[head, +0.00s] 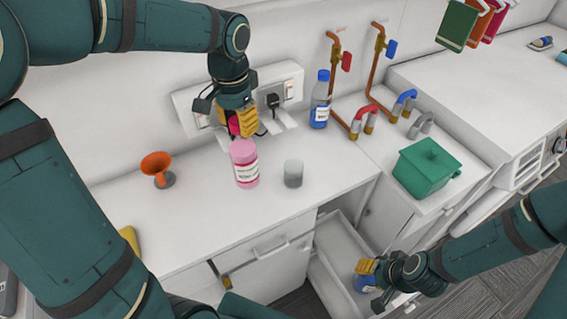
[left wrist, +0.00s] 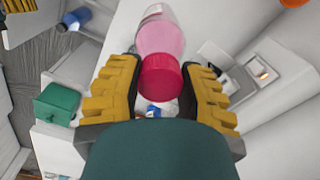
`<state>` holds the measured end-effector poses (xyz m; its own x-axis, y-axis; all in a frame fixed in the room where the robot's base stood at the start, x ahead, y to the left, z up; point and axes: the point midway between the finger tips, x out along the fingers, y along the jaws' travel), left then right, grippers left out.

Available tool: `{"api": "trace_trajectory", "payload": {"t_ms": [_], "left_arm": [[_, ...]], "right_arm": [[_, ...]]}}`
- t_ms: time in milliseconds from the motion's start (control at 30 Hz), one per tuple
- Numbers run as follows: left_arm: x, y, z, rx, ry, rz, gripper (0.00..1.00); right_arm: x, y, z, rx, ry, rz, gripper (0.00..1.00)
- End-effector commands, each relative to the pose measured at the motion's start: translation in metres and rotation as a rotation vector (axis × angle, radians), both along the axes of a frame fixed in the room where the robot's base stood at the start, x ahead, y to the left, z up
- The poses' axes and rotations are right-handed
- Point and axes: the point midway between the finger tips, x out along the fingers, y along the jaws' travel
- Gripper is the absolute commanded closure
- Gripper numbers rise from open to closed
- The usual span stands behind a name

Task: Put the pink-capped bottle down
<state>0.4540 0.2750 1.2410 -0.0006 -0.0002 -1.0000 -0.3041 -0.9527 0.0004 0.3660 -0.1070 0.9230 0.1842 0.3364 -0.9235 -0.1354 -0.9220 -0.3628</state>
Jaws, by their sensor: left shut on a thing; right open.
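The pink-capped bottle (head: 245,168) is a pink bottle with a white label, upright or nearly so over the white counter. My left gripper (head: 243,124) is above it, its yellow fingers shut around the cap. In the left wrist view the crimson cap (left wrist: 160,77) sits between the fingers, with the pink body beyond it. I cannot tell whether the bottle's base touches the counter. My right gripper (head: 371,268) is open at the open drawer, close to a blue object (head: 364,284) that it partly hides.
A grey cylinder (head: 293,173) stands just right of the bottle. A blue-capped bottle (head: 320,100) and copper pipes (head: 376,62) stand at the back. A green box (head: 428,167) is at right. The counter's front left is clear.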

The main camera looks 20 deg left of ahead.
Motion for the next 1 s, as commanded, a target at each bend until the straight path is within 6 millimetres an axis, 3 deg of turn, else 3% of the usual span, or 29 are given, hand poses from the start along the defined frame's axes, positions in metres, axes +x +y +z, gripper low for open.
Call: {"api": "trace_trajectory", "payload": {"t_ms": [400,567,800,1000], "left_arm": [[0.0,0.0,-0.057,0.001,0.002,0.0,1.0],[0.0,0.0,-0.066,0.001,0.002,0.001,1.0],[0.0,0.0,-0.096,0.0,0.003,0.001,1.0],[0.0,0.001,-0.099,0.001,0.0,0.001,1.0]], "right_arm": [[0.0,0.0,-0.002,0.0,0.0,0.0,0.53],[0.0,0.0,-0.002,0.0,0.0,0.0,0.53],[0.0,0.0,-0.003,0.0,0.0,0.0,0.53],[0.0,0.0,-0.003,0.0,0.0,0.0,0.53]]}}
